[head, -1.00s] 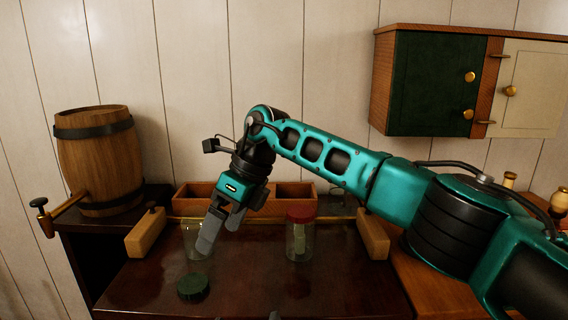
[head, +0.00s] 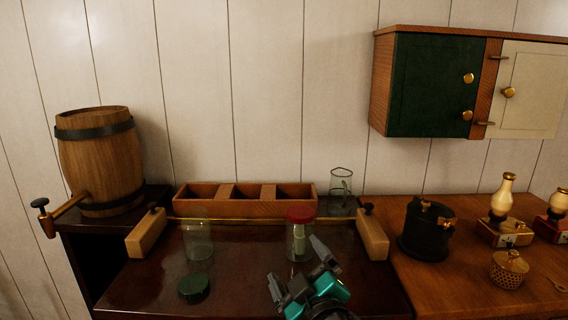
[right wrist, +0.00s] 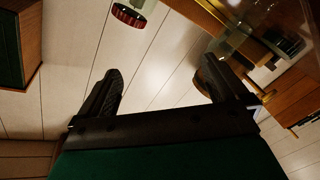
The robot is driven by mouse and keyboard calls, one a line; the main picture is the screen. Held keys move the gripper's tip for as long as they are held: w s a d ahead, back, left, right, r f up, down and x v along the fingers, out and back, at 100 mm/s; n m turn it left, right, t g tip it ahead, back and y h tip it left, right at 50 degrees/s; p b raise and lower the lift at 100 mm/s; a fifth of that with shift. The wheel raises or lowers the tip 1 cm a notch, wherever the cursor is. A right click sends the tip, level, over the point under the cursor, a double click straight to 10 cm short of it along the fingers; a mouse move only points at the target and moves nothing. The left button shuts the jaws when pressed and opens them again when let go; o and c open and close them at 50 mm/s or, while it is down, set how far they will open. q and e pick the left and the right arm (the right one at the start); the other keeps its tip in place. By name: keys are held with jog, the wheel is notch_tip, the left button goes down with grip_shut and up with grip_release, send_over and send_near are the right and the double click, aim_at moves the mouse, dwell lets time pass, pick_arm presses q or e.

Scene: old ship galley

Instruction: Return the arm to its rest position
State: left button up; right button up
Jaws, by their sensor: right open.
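My right gripper (head: 294,262) is low in the head view, over the front part of the dark table. Its two fingers are spread apart with nothing between them. It appears just in front of the red-lidded jar (head: 300,238), overlapping the jar's lower right side in the picture. In the right wrist view the open fingers (right wrist: 160,82) frame only pale wall boards. My right arm's upper links are out of the head view. My left gripper is in neither view.
An open glass jar (head: 198,240) and a green lid (head: 194,287) are on the table. A three-part wooden box (head: 245,208) stands behind. A barrel (head: 100,160) is left; a black pot (head: 428,232) and lamps (head: 503,212) are right. A cabinet (head: 430,85) hangs above.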

jog(key=s+d+f+m+g+h, duration=0.4)
jog(key=s+d+f+m+g, duration=0.2)
jog(key=s+d+f, duration=0.55)
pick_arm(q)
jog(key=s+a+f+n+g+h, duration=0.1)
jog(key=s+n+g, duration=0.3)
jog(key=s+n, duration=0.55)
pick_arm(e)
jog(key=s+d+f+m+g, duration=0.2)
jog(key=s+d+f+g, duration=0.15)
jog(key=s, duration=0.55)
jog(key=s+d+f+m+g, duration=0.1)
jog(key=s+d+f+g, duration=0.2)
jog(key=s, duration=0.5)
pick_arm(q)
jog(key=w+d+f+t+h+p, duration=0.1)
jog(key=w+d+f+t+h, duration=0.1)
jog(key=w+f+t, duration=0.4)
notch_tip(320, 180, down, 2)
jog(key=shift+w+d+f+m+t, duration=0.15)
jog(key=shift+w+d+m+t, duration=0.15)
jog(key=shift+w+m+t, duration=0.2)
pick_arm(e)
jog(key=w+a+f+t+y, duration=0.1)
jog(key=w+a+f+t, duration=0.1)
jog(key=w+f+t, duration=0.4)
jog(key=shift+w+a+f, duration=0.35)
jog(key=shift+a+f, duration=0.05)
jog(key=shift+f, duration=0.1)
